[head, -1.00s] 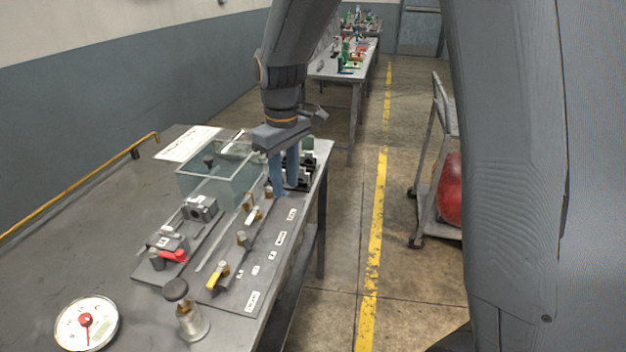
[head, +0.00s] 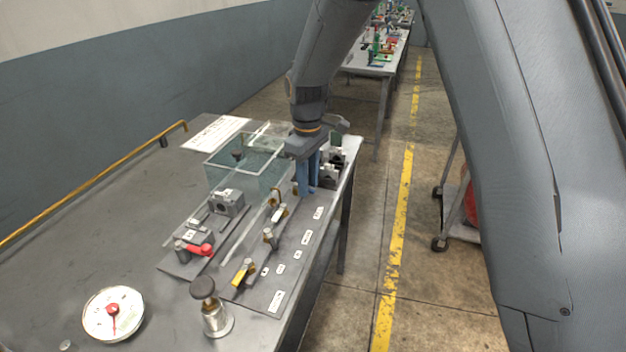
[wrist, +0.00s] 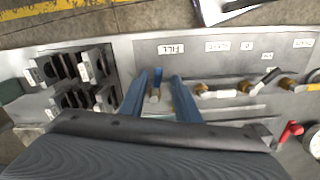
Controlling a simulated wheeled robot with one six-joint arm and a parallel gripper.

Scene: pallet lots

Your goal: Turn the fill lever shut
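The fill lever (wrist: 155,88) shows in the wrist view as a small upright piece with a brass-coloured part, just below the FILL label (wrist: 170,48). My gripper (wrist: 156,78) is open, with one blue finger on each side of the lever and a visible gap to each. In the head view my gripper (head: 308,190) points down at the far end of the valve panel (head: 262,292). Its fingers hide most of the fill lever there, so the handle's angle is hard to tell. Whether the fingers touch the panel cannot be told.
More brass valves stand along the panel, including a yellow-handled one (head: 239,276). A glass tank (head: 222,172), a red lever (head: 200,250), a dial gauge (head: 100,325) and a metal plunger (head: 215,318) share the bench. Black clamp-like blocks (wrist: 72,70) stand close beside my gripper.

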